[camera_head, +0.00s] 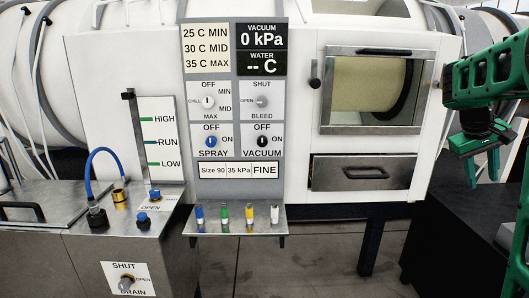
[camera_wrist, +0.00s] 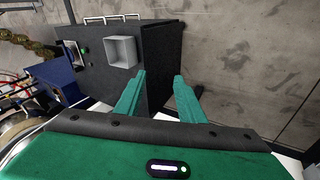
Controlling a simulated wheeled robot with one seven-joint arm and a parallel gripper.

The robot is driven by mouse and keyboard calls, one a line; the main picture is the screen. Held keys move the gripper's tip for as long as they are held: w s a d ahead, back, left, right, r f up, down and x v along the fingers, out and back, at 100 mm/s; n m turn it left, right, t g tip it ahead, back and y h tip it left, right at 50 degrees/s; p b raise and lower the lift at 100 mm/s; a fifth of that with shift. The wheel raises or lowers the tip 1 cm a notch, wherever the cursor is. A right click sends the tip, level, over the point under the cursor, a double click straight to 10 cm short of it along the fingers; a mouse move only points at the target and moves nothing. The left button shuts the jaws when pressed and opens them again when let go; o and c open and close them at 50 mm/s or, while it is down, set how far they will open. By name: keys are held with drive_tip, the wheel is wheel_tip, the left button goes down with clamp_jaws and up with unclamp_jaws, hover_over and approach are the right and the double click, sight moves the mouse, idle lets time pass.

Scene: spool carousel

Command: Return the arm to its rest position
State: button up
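My gripper (camera_head: 483,172) hangs at the right of the head view, fingers pointing down, to the right of the white machine (camera_head: 440,110). In the wrist view my gripper (camera_wrist: 159,79) has its two green fingers apart, with nothing between them. My green arm runs along the right edge of the head view. Beyond the fingers in the wrist view are a dark cabinet (camera_wrist: 163,55) with a grey square recess (camera_wrist: 121,51) and bare grey floor (camera_wrist: 245,60). No contact with the fingers is visible.
The machine has a control panel (camera_head: 237,100), a window (camera_head: 375,90) and a drawer (camera_head: 362,172). A shelf (camera_head: 235,228) holds several coloured pegs. A metal cabinet (camera_head: 75,260) with a blue hose (camera_head: 91,165) stands left. A dark surface (camera_head: 455,185) lies below my gripper.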

drive_tip(key=s+a+f+m+y, duration=0.1)
drive_tip(key=s+a+f+y, duration=0.1)
drive_tip(key=s+a+f, duration=0.2)
drive_tip(key=s+a+f+m+y, duration=0.1)
drive_tip(key=s+a+f, duration=0.4)
drive_tip(key=s+a, duration=0.5)
drive_tip(key=s+a+f+m+g+y, duration=0.1)
drive_tip(key=s+a+f+m+y, duration=0.1)
drive_tip(key=s+a, duration=0.6)
drive_tip(key=s+f+y, duration=0.1)
drive_tip(key=s+f, duration=0.1)
drive_tip(key=s, duration=0.4)
drive_tip(key=shift+s+f, duration=0.15)
drive_tip(key=shift+f, duration=0.25)
drive_tip(key=shift+w+f, duration=0.25)
drive_tip(key=shift+w, duration=0.4)
drive_tip(key=shift+c, duration=0.6)
drive_tip(key=shift+d, duration=0.15)
